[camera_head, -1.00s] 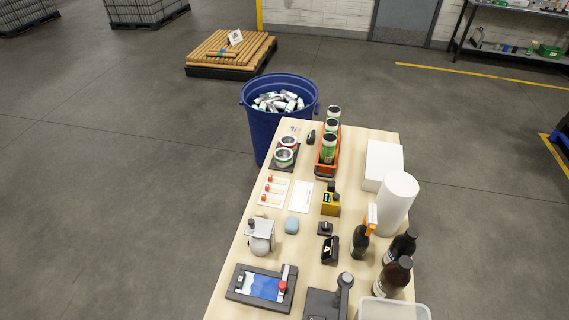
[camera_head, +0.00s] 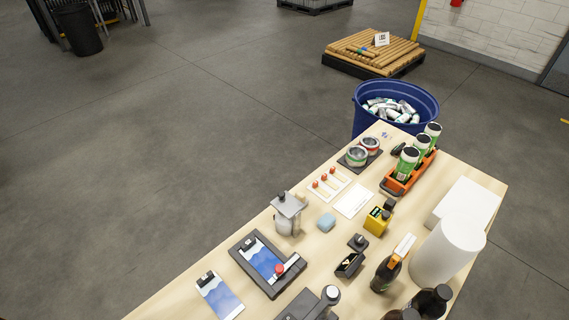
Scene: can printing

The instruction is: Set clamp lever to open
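A dark grey frame (camera_head: 242,258) holding a blue-and-white sheet (camera_head: 262,259) lies near the table's left edge. A pale lever bar (camera_head: 291,263) with a red knob (camera_head: 280,268) lies along the frame's right side. This looks like the clamp lever; I cannot tell its exact setting. Neither of my grippers is in view.
A second blue-and-white sheet with a dark clip (camera_head: 220,297) lies left of the frame. Open floor lies left of the table.

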